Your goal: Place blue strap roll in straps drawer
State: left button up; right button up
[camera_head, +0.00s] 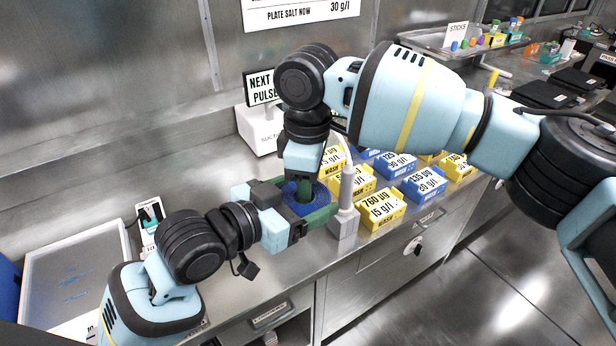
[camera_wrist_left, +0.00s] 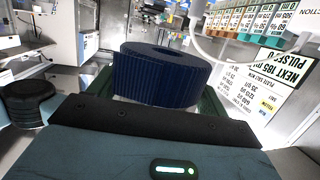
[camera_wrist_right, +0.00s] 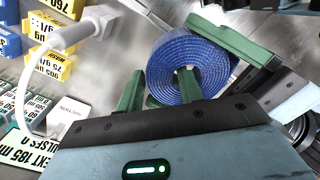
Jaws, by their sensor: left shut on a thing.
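The blue strap roll (camera_head: 298,207) is a ribbed coil held above the steel counter. My left gripper (camera_head: 308,202) is shut on it, with green fingers on either side. The left wrist view shows the roll (camera_wrist_left: 160,76) close up, its hole facing up. My right gripper (camera_head: 304,188) reaches down from above, partly hidden by its own arm. In the right wrist view its green fingers (camera_wrist_right: 159,85) stand apart at the roll (camera_wrist_right: 193,62), one in front of the coil's centre. Whether they touch it is unclear. Drawer fronts (camera_head: 272,316) show below the counter; no straps label is readable.
Yellow and blue labelled boxes (camera_head: 383,209) stand in rows just right of the roll. A grey post with a white hose (camera_head: 344,222) stands close beside my grippers. A tray (camera_head: 80,280) lies at left. The counter's front edge and another drawer front (camera_head: 400,247) are at lower right.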

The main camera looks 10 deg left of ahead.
grip_shut()
pick_arm(q)
jog(key=o, duration=1.1)
jog(key=shift+o, duration=0.2)
jog(key=shift+f, duration=0.1)
